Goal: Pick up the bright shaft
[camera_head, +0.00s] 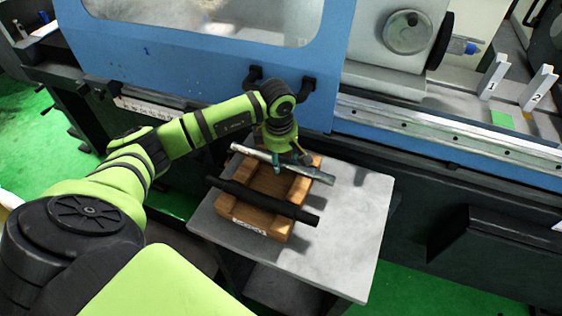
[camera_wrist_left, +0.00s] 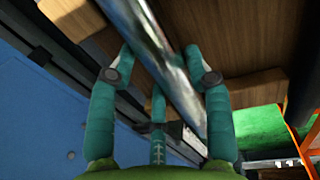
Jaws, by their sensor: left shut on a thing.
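The bright shaft (camera_head: 312,174) is a silvery rod lying across the far side of the wooden rack (camera_head: 268,183) on the small grey table. My left gripper (camera_head: 290,158) comes down on it from above and is shut on it near its middle. In the left wrist view the shaft (camera_wrist_left: 160,50) runs diagonally between the teal fingers (camera_wrist_left: 165,75), with wood behind it. Whether the shaft still touches the rack I cannot tell. My right gripper is not in view.
A dark shaft (camera_head: 262,199) lies parallel on the near side of the rack. The grey table (camera_head: 345,235) is bare to the right. The blue machine door (camera_head: 200,65) with black handles stands close behind my arm. Stands numbered 1 and 2 (camera_head: 492,78) are at upper right.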

